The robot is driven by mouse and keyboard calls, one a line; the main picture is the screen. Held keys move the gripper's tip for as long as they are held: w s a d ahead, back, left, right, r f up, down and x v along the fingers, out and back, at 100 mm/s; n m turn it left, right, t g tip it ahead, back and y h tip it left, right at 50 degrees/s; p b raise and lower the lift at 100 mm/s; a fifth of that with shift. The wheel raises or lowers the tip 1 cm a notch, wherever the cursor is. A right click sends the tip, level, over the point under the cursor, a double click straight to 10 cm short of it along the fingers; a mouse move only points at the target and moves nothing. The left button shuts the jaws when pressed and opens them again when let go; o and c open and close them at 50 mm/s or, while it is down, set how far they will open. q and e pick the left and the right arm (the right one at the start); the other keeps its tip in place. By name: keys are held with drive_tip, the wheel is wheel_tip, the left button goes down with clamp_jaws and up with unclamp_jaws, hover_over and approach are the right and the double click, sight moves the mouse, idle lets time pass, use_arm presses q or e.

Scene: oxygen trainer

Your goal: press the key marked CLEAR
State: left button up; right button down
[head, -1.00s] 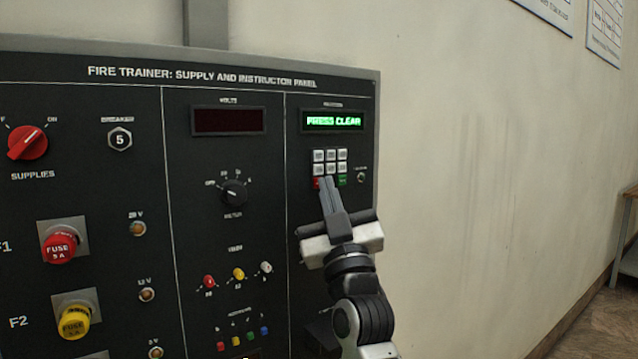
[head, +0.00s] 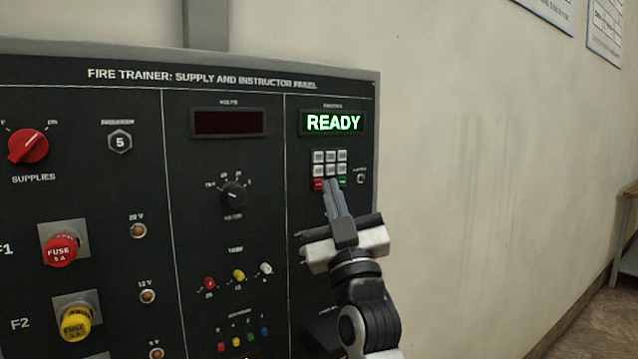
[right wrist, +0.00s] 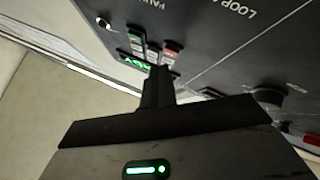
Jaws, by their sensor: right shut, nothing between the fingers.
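The keypad (head: 329,156) sits at the upper right of the black panel, with rows of white keys above a bottom row. The bottom row has a red key (head: 318,184) at the left and a green key (head: 341,182) at the right. The key lettering is too small to read, so I cannot tell which is CLEAR. The display (head: 333,122) above reads READY in green. My right gripper (head: 331,184) is shut and empty, its tips at the bottom row between red and green, hiding the middle. Contact cannot be told. The right wrist view shows the fingers (right wrist: 158,72) near the keys. My left gripper is out of view.
A small toggle (head: 361,179) is right of the keypad. The meter knob (head: 234,195), coloured sockets (head: 238,274) and fuse holders (head: 61,250) lie to the left. Bare wall (head: 480,180) is right of the panel, with a table (head: 628,225) at the far right.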

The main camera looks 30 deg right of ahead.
drive_tip(key=s, duration=0.5)
drive_tip(key=shift+d+p, duration=0.15)
drive_tip(key=shift+p, duration=0.25)
drive_tip(key=shift+f, duration=0.1)
idle(0.7)
drive_tip(key=s+a+f+n+g+y, duration=0.15)
drive_tip(key=f+g, duration=0.25)
drive_tip(key=f, duration=0.5)
drive_tip(key=a+f+g+y, duration=0.3)
drive_tip(key=f+g, duration=0.1)
drive_tip(key=f, duration=0.5)
drive_tip(key=s+a+f+n+g+y, duration=0.15)
drive_tip(key=f+g, duration=0.25)
drive_tip(key=f, duration=0.5)
drive_tip(key=s+a+f+m+g, duration=0.25)
drive_tip(key=s+f+g, duration=0.75)
drive_tip(key=s+f, duration=0.8)
drive_tip(key=w+a+f+t+y, duration=0.3)
drive_tip(key=w+a+f+t, duration=0.1)
drive_tip(key=a+f+t, duration=0.1)
drive_tip(key=shift+w+a+n+t, duration=0.2)
drive_tip(key=shift+a+n+t, duration=0.25)
drive_tip(key=shift+a+t, duration=0.2)
